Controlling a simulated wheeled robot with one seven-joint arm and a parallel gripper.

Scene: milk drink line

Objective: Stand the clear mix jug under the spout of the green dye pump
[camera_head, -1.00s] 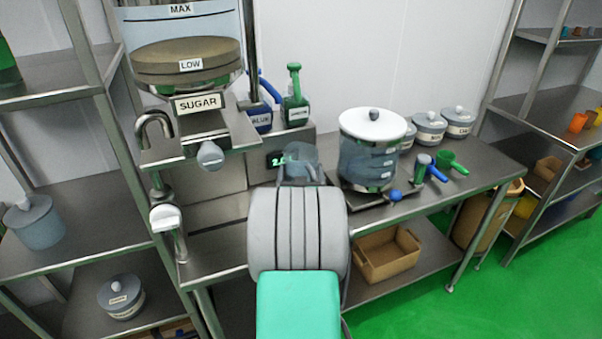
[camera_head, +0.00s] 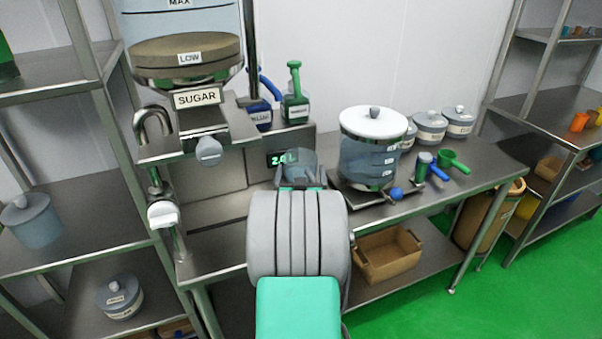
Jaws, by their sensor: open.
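The green dye pump (camera_head: 295,98) stands on the steel ledge at the back, with its green spout head on top. A clear bluish jug (camera_head: 301,163), which looks like the mix jug, is on the bench side below the pump, in front of the ledge's lit display. Its lower part is hidden by my arm. My gripper (camera_head: 301,180) is open, with its fingertips showing at either side of the jug's near side. I cannot tell whether they touch it, or whether the jug is squarely under the spout.
A blue pump (camera_head: 259,110) stands left of the green one. The sugar hopper (camera_head: 197,98) overhangs at the left. A clear lidded dispenser (camera_head: 372,150) stands close at the right, with blue and green scoops (camera_head: 447,162) beyond it.

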